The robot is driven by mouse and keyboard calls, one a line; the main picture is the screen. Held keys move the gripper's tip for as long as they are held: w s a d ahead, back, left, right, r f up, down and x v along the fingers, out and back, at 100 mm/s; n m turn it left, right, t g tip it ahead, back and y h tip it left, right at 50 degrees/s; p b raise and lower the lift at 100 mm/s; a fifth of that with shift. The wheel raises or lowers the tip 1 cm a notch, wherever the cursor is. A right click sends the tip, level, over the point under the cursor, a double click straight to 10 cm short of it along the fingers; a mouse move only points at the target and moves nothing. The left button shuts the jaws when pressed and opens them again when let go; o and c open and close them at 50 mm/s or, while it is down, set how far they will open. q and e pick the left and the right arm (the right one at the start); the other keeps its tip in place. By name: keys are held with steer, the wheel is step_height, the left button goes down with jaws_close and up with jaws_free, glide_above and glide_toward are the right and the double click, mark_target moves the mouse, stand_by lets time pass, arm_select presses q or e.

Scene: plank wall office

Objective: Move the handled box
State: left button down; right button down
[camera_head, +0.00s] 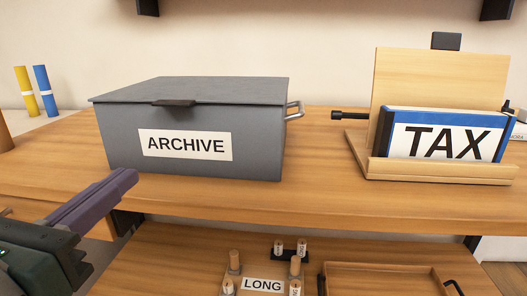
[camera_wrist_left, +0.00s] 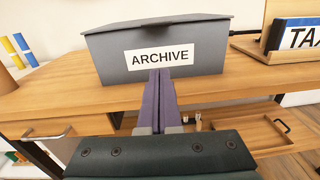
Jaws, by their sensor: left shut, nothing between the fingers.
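The handled box is a grey box with a closed lid (camera_head: 258,140) and a white "ARCHIVE" label, standing on the wooden desk (camera_head: 400,205). A metal handle (camera_head: 294,110) shows on its right side; its left side is hidden. A dark tab sits at the lid's front edge. My left gripper (camera_head: 130,176) is shut and empty, in front of the box's lower left in the head view. In the left wrist view the gripper (camera_wrist_left: 160,76) points at the box (camera_wrist_left: 205,62), just below the label. I cannot tell whether it touches the box. My right gripper is not in view.
A wooden stand (camera_head: 440,80) holding a "TAX" binder (camera_head: 445,138) is right of the box. A yellow tube (camera_head: 25,90) and a blue tube (camera_head: 45,90) stand at the left. Below are a "LONG" rack (camera_head: 262,284) and a wooden tray (camera_head: 385,282).

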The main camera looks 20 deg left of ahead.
mark_target(184, 129)
arm_select(q)
steer(key=w+a, duration=0.1)
steer(key=w, duration=0.7)
steer(key=w+a, duration=0.1)
steer(key=w, duration=0.3)
steer(key=shift+w+a+r+p, duration=0.1)
steer(key=shift+w+a+p, duration=0.25)
steer(key=shift+p, duration=0.05)
steer(key=shift+w, duration=0.4)
